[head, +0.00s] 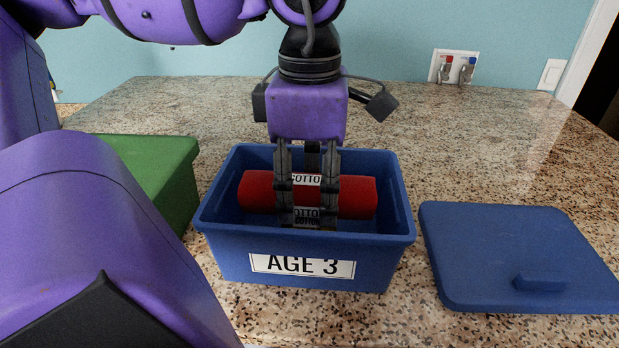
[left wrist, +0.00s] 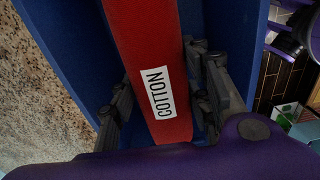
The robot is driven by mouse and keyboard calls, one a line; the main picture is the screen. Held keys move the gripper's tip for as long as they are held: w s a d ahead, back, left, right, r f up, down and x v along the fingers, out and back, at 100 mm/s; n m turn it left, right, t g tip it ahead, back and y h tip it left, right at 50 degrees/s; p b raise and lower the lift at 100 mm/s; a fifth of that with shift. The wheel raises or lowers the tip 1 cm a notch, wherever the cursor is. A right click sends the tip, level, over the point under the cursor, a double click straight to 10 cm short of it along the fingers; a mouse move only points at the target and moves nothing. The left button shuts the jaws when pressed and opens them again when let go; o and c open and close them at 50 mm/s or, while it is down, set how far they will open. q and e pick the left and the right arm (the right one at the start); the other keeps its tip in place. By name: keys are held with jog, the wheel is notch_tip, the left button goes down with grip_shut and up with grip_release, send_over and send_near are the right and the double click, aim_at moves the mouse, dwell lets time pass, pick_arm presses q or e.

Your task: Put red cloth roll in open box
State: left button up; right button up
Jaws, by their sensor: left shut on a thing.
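The red cloth roll (head: 357,197) lies crosswise inside the open blue box (head: 225,241) labelled "AGE 3". It has white "COTTON" labels. My left gripper (head: 308,215) reaches down into the box from above, its fingers shut on the middle of the roll. In the left wrist view the roll (left wrist: 150,50) passes between the dark fingers, with the box wall (left wrist: 55,40) beside it. I cannot tell whether the roll touches the box floor. My right gripper is not in view.
A blue lid (head: 510,250) with a handle lies flat on the speckled counter (head: 450,130), right of the box. A green box (head: 165,170) stands at left, partly behind my arm. Counter behind the box is clear.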

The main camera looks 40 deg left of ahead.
aim_at(310, 179)
pick_arm(q)
jog(key=shift+f, duration=0.45)
jog(key=o, duration=1.2)
jog(key=shift+o, duration=0.2)
jog(key=shift+r, duration=0.25)
notch_tip(310, 179, up, 12)
jog(key=shift+f+b, duration=0.1)
jog(key=shift+b, duration=0.5)
jog(key=shift+r, duration=0.5)
